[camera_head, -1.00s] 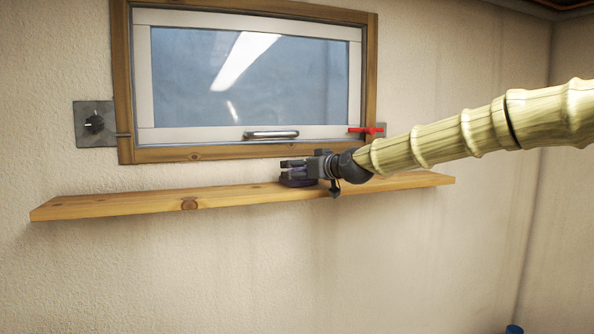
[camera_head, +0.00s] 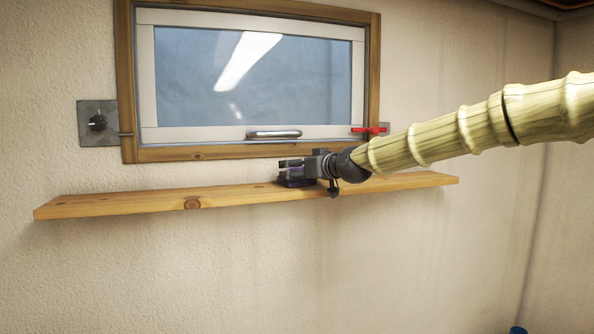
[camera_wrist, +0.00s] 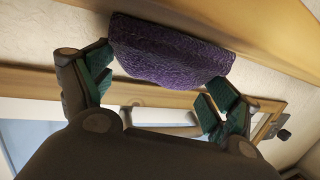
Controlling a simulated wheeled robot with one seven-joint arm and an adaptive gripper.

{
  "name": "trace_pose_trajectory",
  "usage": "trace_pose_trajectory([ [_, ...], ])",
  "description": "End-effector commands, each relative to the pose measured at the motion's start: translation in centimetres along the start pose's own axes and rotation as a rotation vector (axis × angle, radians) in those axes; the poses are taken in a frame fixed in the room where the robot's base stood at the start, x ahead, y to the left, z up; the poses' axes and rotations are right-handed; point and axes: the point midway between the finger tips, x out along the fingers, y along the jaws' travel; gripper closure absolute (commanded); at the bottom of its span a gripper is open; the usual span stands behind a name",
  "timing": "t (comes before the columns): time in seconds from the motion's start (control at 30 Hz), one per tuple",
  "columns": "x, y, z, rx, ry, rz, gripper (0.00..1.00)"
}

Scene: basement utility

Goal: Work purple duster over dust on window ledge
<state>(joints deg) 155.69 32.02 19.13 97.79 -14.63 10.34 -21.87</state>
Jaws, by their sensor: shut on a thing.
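My gripper (camera_head: 290,170) is at the wooden window ledge (camera_head: 120,203), a little right of its middle and below the window. It is shut on the purple duster (camera_head: 296,183), which shows as a dark patch under the fingers at the ledge top. In the wrist view the textured purple duster (camera_wrist: 170,50) sits between the two green-padded fingers of my gripper (camera_wrist: 160,85). I cannot tell whether it presses on the wood. No dust can be made out on the ledge.
The framed window (camera_head: 250,80) is above the ledge, with a metal handle (camera_head: 274,134). A red lever (camera_head: 369,130) is at its lower right and a dial plate (camera_head: 97,123) at its left. The ledge's left part is bare.

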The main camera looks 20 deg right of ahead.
Motion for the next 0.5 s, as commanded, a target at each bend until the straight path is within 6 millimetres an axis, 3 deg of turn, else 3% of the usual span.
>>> trace_pose_trajectory([
  [0.5, -0.2, 0.1, -1.1, -0.001, 0.002, 0.0, 0.39],
])
